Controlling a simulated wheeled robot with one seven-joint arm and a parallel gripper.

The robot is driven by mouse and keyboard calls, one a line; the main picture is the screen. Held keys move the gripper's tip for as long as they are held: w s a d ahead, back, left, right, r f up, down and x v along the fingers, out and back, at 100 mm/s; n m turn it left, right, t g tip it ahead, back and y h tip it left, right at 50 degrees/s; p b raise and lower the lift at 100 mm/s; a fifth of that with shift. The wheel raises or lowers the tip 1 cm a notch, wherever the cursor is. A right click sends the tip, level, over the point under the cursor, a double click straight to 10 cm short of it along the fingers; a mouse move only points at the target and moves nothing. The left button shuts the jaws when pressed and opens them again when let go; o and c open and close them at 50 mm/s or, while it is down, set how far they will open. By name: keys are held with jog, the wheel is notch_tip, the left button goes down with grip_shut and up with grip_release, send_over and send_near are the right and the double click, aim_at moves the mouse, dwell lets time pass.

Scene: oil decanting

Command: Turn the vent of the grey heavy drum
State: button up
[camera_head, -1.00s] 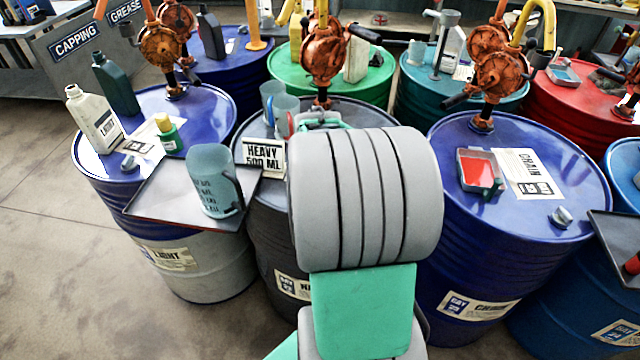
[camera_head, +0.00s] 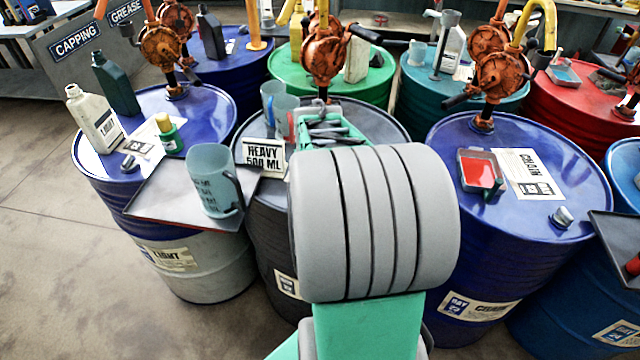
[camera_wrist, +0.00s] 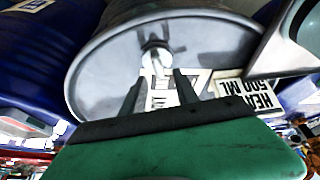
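The grey heavy drum (camera_head: 265,215) stands in the middle of the head view, behind my arm, with a "HEAVY 500 ML" sign (camera_head: 264,156) on it. Its grey lid (camera_wrist: 100,75) fills much of the wrist view. A small pale metal fitting, apparently the vent (camera_wrist: 155,52), stands on the lid just beyond my fingertips. My arm hides it in the head view. My gripper (camera_wrist: 159,76) is open, its two dark fingers apart and pointing at the fitting. Nothing is held between them; a white label shows behind the gap.
An orange hand pump (camera_head: 323,58) rises behind my gripper. Clear beakers (camera_head: 284,112) stand at the lid's left. Blue drums flank both sides; the right one (camera_head: 540,225) carries a red-filled container (camera_head: 479,172).

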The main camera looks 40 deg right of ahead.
jog(key=v, duration=0.5)
jog(key=shift+r, duration=0.15)
jog(key=s+a+f+n+g+y, duration=0.2)
jog(key=s+a+f, duration=0.3)
jog(key=s+a, duration=0.1)
jog(key=w+a+r+n+t, duration=0.1)
jog(key=a+r+n, duration=0.1)
jog(key=a, duration=0.8)
jog(key=w+a+r+n+t+y, duration=0.1)
jog(key=a+n, duration=0.4)
jog(key=a, duration=0.5)
jog(key=shift+a+r, duration=0.2)
jog(key=shift+r, duration=0.65)
jog(key=shift+w, duration=0.1)
